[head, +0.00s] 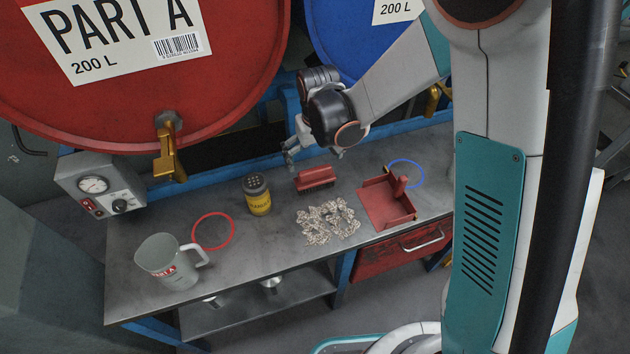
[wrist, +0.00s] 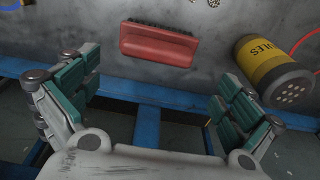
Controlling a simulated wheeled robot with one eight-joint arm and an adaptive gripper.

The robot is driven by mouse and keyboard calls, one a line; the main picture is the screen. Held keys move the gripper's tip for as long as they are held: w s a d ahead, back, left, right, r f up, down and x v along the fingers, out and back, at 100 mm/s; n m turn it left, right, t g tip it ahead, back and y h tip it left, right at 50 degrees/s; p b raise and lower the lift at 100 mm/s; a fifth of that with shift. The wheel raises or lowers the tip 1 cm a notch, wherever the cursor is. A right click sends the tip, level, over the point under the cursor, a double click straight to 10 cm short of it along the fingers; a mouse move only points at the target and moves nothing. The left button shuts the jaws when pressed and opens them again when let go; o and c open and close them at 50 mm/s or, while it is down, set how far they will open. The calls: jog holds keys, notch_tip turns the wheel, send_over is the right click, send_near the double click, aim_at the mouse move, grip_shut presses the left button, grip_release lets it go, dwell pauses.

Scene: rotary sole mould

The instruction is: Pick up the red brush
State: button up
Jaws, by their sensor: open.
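The red brush (head: 315,177) lies on the metal bench, with its dark bristles toward the front. It also shows in the wrist view (wrist: 158,44), ahead of my fingers and roughly centred between them. My gripper (head: 315,153) hangs above the back edge of the bench, behind the brush and apart from it. In the wrist view my gripper (wrist: 157,95) has its two teal-padded fingers wide apart, with nothing between them.
A yellow shaker (head: 258,196) stands left of the brush. A pale granule pile (head: 328,222) lies in front, and a red dustpan (head: 386,208) right. A grey jug (head: 170,262) stands front left. Red (head: 174,60) and blue (head: 352,40) drums stand behind.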

aim_at(315, 169)
jog(key=shift+w+d+f+b, duration=0.15)
jog(key=shift+f+b, duration=0.55)
jog(key=shift+f, duration=1)
jog(key=shift+w+f+b, duration=0.2)
jog(key=shift+f+b, duration=0.45)
jog(key=shift+f, duration=1)
jog(key=shift+c, duration=0.6)
jog(key=c, duration=0.9)
